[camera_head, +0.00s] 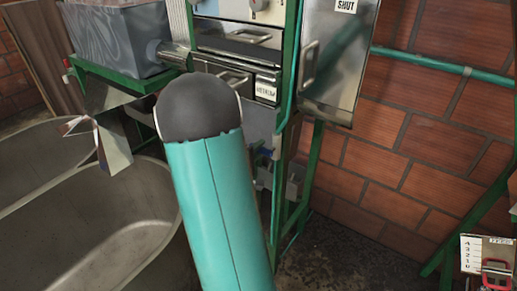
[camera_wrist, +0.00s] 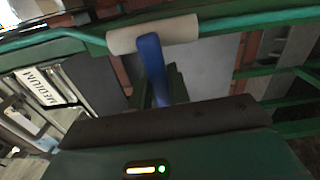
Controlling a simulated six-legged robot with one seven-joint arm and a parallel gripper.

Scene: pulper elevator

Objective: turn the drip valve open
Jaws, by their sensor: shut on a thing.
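A blue lever (camera_wrist: 151,60) shows in the wrist view, which I take to be the drip valve's handle. Its upper end meets a cream cylinder (camera_wrist: 125,40) in line with a teal pipe. My gripper (camera_wrist: 160,80) is seen from behind, with its dark front edge and green housing across the bottom. Its narrow green fingers stand on both sides of the lever's lower part, and it is shut on the lever.
A green-framed machine with a labelled drawer (camera_head: 266,90) stands behind my arm. A metal box marked SHUT (camera_head: 340,60) hangs beside it. Large grey tubs (camera_head: 95,230) fill the lower left. A teal pipe (camera_head: 425,61) crosses the brick wall. A green brace slants at far right.

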